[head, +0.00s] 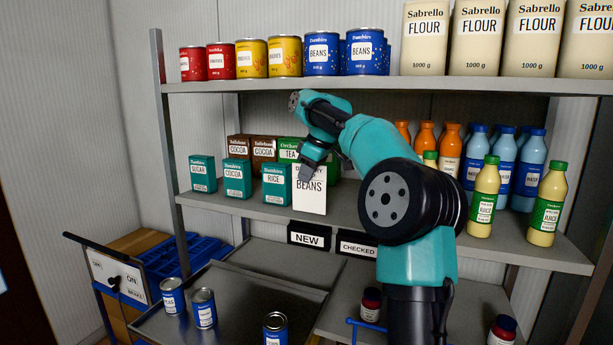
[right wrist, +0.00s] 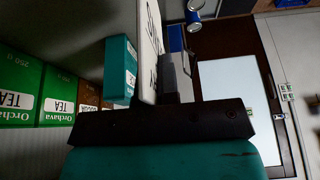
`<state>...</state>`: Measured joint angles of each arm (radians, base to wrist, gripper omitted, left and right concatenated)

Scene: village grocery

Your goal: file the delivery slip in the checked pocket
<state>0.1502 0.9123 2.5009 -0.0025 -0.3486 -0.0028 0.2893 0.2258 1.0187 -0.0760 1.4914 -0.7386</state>
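The delivery slip (head: 310,196) is a white card with "BEANS" in large print, hanging upright in front of the middle shelf. My right gripper (head: 309,170) is shut on its top edge. In the right wrist view the slip (right wrist: 150,45) shows nearly edge-on at the dark finger. The checked pocket (head: 357,248) is a black holder labelled "CHECKED" on the shelf front, below and to the right of the slip; my right arm stands close to its right end. A matching "NEW" pocket (head: 309,237) is just left of it, below the slip. My left gripper is out of view.
Boxes of rice (head: 276,185), cocoa and tea stand behind the slip. Bottles (head: 485,195) stand right of my arm. Cans (head: 203,308) stand on the grey tray (head: 245,292) below, and dark jars (head: 371,303) are at lower right.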

